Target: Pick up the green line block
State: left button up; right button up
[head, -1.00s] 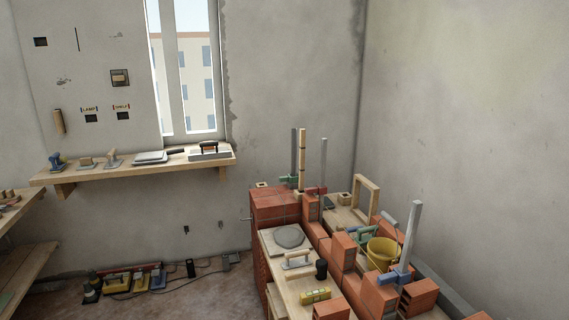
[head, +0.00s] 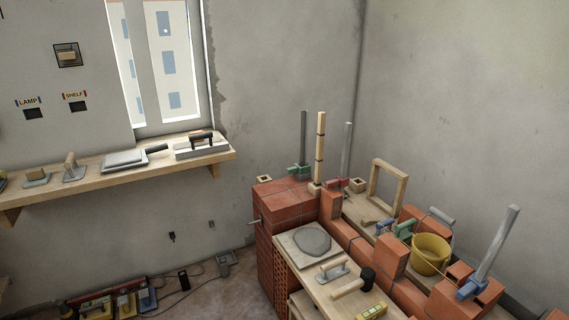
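A green block (head: 405,229) lies by the yellow bucket (head: 430,254), next to a blue block (head: 383,226), behind the low brick wall. A second green piece (head: 299,170) is at the foot of a dark upright post (head: 303,135) on the brick corner. I cannot tell from the picture which of the two green pieces is loose. Similar red (head: 337,182) and blue (head: 471,289) pieces sit on other uprights. Neither of my grippers is in view.
A board (head: 325,290) in front of the bricks holds a mortar heap (head: 311,240), a float (head: 332,270), a mallet (head: 353,284) and a yellow level (head: 371,312). A wooden frame (head: 388,185) stands behind. A wall shelf (head: 120,168) with tools is at left. Some floor before the bricks is clear.

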aim_at(297, 168)
jog(key=i+l+z, duration=0.1)
jog(key=i, duration=0.5)
jog(key=i+j, duration=0.25)
jog(key=i+u, duration=0.05)
jog(key=i, duration=0.05)
